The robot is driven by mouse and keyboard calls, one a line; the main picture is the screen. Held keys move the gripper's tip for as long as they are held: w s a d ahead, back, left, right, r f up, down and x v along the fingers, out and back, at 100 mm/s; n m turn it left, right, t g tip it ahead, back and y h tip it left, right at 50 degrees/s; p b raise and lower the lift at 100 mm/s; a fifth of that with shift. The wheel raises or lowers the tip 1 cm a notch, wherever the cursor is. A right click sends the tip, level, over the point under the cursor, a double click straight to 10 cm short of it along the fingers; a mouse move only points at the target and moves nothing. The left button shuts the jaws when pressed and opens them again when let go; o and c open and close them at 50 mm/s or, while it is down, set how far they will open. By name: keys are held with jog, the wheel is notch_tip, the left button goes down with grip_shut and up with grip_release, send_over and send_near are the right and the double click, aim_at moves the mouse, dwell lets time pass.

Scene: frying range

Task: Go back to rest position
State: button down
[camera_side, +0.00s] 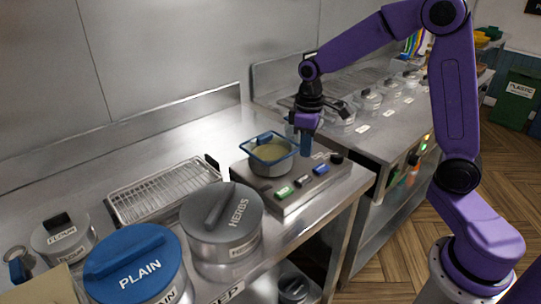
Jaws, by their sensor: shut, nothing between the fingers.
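My purple and black gripper (308,122) points down in the middle of the view, just right of the fryer pot (272,168). It is shut with nothing between its fingers. An upright blue piece (306,143) shows directly below it; I cannot tell whether the two touch. A blue-rimmed square basket (258,153) sits in the pot, with a pale yellowish content inside. My arm reaches in from the right, bent high above the counter.
A control panel (302,186) with coloured buttons is in front of the pot. A wire rack (165,190), HERBS container (221,235) and blue-lidded PLAIN container (135,268) stand left. Several lidded containers line the back counter (392,135). Open air surrounds the raised arm.

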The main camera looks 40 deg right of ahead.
dwell(0.3)
jog(key=s+a+r+n, duration=0.1)
jog(key=s+a+n, duration=0.15)
jog(key=s, duration=0.45)
jog(key=s+a+r+n, duration=0.1)
jog(key=s+a, duration=0.3)
jog(key=s, duration=0.2)
jog(key=s+d+n, duration=0.2)
jog(key=s+n, duration=0.1)
jog(key=s, duration=1.1)
